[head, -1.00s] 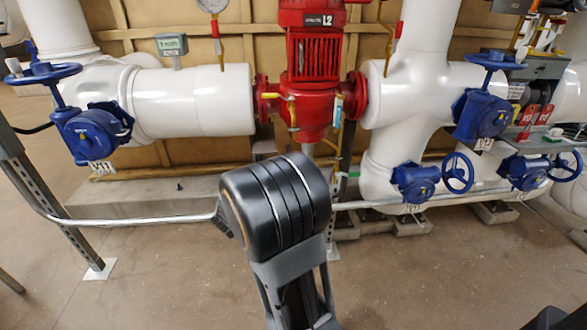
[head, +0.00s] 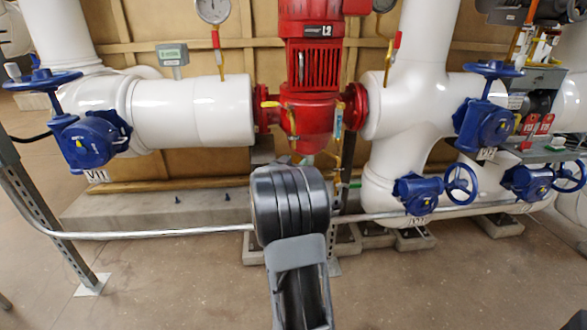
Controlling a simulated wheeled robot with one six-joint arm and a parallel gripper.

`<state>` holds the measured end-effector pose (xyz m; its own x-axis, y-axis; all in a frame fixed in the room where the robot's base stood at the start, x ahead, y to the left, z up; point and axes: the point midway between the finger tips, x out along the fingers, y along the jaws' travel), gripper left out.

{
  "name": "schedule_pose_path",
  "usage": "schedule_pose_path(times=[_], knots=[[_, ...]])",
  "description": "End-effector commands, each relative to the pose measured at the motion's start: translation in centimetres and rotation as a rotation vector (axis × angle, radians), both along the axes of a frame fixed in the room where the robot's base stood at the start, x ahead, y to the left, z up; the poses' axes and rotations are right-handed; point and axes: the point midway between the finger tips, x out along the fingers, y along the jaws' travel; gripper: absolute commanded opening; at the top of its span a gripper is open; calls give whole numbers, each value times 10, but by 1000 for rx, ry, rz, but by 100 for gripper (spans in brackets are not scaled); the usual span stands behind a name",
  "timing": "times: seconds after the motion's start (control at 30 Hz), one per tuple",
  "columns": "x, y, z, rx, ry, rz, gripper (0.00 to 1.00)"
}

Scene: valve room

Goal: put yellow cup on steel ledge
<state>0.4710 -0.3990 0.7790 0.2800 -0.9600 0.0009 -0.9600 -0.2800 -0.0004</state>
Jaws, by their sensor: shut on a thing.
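The yellow cup is not visible in the head view. My gripper is not visible either; only my own dark arm links show at the bottom centre, and they may hide what lies beyond them. A grey metal ledge (head: 540,152) shows at the right edge, behind the blue valves, and may be the steel ledge. Small red and green items are on or near it, too small to tell apart.
A red pump (head: 313,75) stands at the centre between thick white pipes (head: 195,108). Blue valve wheels (head: 42,80) stick out at left and right. A thin metal rail (head: 150,235) runs low across the front. The near concrete floor (head: 180,290) is clear.

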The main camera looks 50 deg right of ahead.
Motion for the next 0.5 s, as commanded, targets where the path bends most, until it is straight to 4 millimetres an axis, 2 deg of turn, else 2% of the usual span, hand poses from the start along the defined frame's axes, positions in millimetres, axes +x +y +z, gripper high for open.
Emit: schedule_pose_path(times=[0.03,0.5], knots=[[0,1,-7,1,0,1,39],[0,2,-10,1,1,1,39]])
